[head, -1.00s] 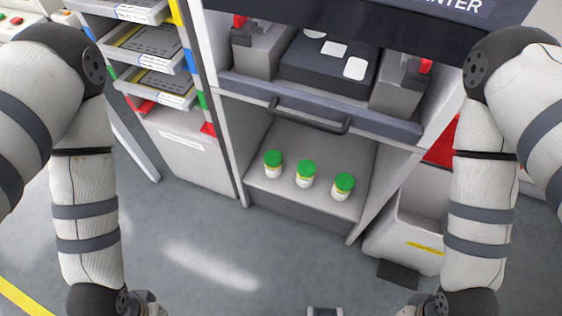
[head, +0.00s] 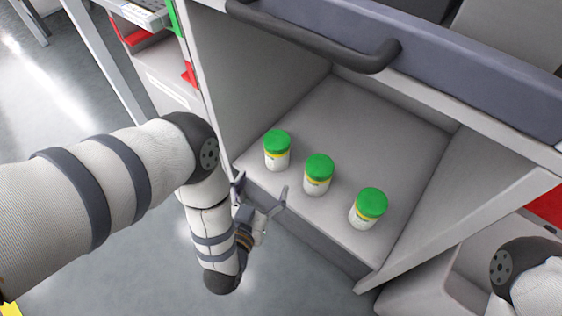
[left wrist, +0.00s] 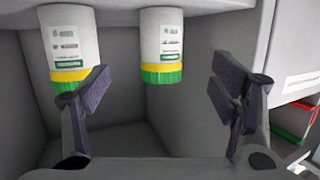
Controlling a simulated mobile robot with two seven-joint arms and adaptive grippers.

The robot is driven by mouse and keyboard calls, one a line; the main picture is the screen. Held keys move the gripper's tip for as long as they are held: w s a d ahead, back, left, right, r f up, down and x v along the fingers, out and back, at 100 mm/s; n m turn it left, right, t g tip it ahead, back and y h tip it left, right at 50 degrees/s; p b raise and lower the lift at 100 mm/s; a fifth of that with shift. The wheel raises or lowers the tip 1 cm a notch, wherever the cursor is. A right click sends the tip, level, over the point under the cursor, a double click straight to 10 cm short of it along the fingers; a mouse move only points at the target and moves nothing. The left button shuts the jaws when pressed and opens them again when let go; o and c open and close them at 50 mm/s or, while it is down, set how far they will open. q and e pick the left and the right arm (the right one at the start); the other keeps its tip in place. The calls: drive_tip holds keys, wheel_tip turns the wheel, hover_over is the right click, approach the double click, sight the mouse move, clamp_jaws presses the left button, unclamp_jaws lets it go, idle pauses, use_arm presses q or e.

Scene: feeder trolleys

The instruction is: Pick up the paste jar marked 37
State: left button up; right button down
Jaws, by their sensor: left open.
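Three white paste jars with green lids and yellow bands stand upright in a row on the grey shelf (head: 385,110): a left jar (head: 277,152), a middle jar (head: 318,176) and a right jar (head: 367,210). Their numbers are too small to read. My left gripper (head: 261,187) is open and empty at the shelf's front edge, just before the left and middle jars. In the left wrist view, two jars appear upside down, one (left wrist: 162,45) between the open fingers and one (left wrist: 68,40) by the left finger. The right gripper is out of view.
A dark handle (head: 315,38) and drawer front (head: 470,65) overhang the shelf. Side panels (head: 240,95) wall it in left and right. A grey bin (head: 440,285) stands at the lower right. The floor (head: 110,270) before the shelf is clear.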

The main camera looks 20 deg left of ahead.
sight(277, 149)
use_arm(q)
drive_tip(key=b+x, duration=0.1)
drive_tip(key=x, duration=0.3)
drive_tip(key=r+b+x, duration=0.1)
drive_tip(key=x, duration=0.3)
drive_tip(key=b+x, duration=0.2)
drive_tip(key=x, duration=0.2)
drive_tip(key=shift+w+a+r, duration=0.1)
drive_tip(key=shift+w+r, duration=0.1)
drive_tip(key=shift+w, duration=0.15)
drive_tip(key=shift+r, duration=0.15)
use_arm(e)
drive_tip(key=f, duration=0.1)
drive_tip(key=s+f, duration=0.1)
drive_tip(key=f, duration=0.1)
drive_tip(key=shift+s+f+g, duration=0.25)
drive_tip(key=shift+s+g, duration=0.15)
use_arm(q)
drive_tip(key=c, duration=1.8)
